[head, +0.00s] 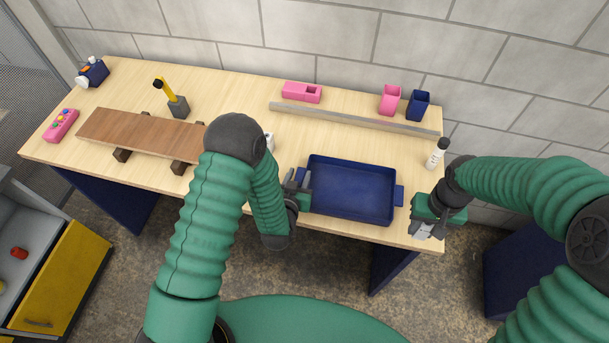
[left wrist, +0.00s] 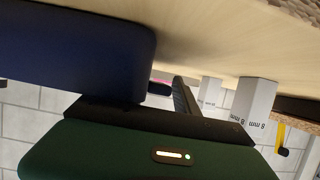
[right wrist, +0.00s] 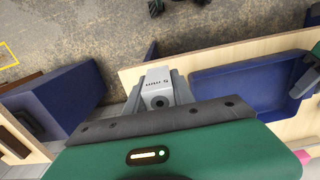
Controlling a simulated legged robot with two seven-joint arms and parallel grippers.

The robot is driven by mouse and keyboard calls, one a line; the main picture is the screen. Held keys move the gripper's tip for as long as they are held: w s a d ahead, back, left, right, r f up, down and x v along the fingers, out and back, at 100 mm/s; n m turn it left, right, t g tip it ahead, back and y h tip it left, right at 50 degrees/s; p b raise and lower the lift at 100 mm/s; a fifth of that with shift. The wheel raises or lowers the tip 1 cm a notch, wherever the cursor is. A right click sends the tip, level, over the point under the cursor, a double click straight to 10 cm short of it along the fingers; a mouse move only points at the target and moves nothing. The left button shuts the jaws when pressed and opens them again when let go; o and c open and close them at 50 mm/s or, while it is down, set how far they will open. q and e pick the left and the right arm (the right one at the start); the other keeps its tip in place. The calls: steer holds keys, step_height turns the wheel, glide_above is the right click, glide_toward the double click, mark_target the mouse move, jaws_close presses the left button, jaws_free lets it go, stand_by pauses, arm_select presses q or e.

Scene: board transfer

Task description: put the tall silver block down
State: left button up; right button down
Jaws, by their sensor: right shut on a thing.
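My right gripper (head: 428,212) is at the table's right front corner and is shut on a silver block (right wrist: 158,86). In the right wrist view the block shows printed lettering and a dark round hole. In the head view the block (head: 422,231) shows below the gripper, by the table edge; I cannot tell whether it touches the table. My left gripper (head: 299,190) is at the left end of the blue tray (head: 350,212). One dark finger (left wrist: 183,100) shows beside the tray in the left wrist view; the other is hidden.
Pale blocks marked 8 mm (left wrist: 254,106) stand left of the tray, mostly hidden by my left arm in the head view. A white bottle (head: 437,153) stands behind my right gripper. A long grey bar (head: 350,118) lies behind the tray. A brown board (head: 140,132) lies at left.

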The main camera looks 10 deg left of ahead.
arm_select(q)
steer(key=shift+d, duration=0.25)
steer(key=c, duration=0.5)
arm_select(e)
steer(key=shift+d, duration=0.25)
arm_select(q)
jaws_close()
steer(key=shift+a, duration=0.4)
arm_select(e)
steer(key=shift+w+a, duration=0.1)
steer(key=shift+a, duration=0.4)
arm_select(q)
steer(key=shift+d, duration=0.3)
arm_select(e)
steer(key=w+a+r, duration=0.1)
steer(key=w+a, duration=0.9)
steer(key=a, duration=0.3)
arm_select(q)
steer(key=shift+a, duration=0.4)
arm_select(e)
glide_above(329, 188)
arm_select(q)
steer(key=shift+d, duration=0.3)
arm_select(e)
step_height(329, 188, down, 9)
steer(key=shift+d+r, duration=0.15)
steer(key=shift+f, duration=0.35)
arm_select(q)
steer(key=shift+a, duration=0.15)
